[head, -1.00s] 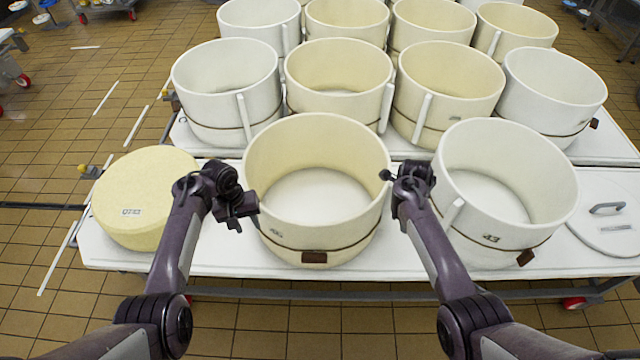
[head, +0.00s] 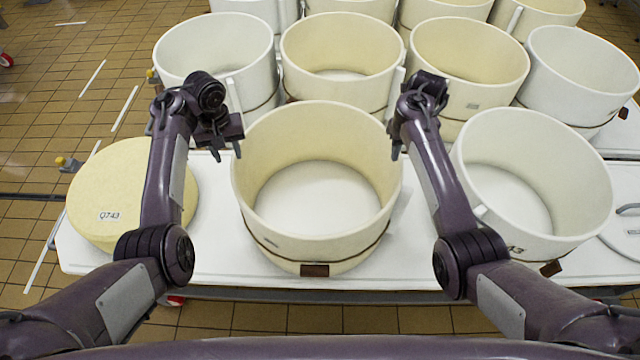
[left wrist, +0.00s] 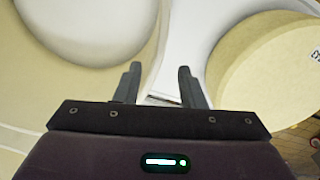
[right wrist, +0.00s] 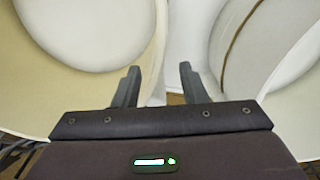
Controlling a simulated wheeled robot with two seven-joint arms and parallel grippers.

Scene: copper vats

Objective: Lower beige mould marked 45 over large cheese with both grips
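The beige mould (head: 316,240), an open ring with a brown strap and tag, stands on the white table in front of me; its number is too small to read now. The large cheese (head: 110,215), a pale yellow wheel labelled Q743, lies to its left, partly behind my left arm. My left gripper (head: 228,150) is open above the mould's left rim, apart from it; the left wrist view shows the mould (left wrist: 75,85) left of the fingers and the cheese (left wrist: 262,70) right. My right gripper (head: 396,142) is open beside the mould's right rim, fingers pointing down; the right wrist view shows nothing between them.
A white mould (head: 535,180) stands close on the right. Several white and beige moulds (head: 340,60) crowd the table behind. A white lid (head: 625,240) lies at the far right. The bare table (head: 207,245) between cheese and mould is narrow.

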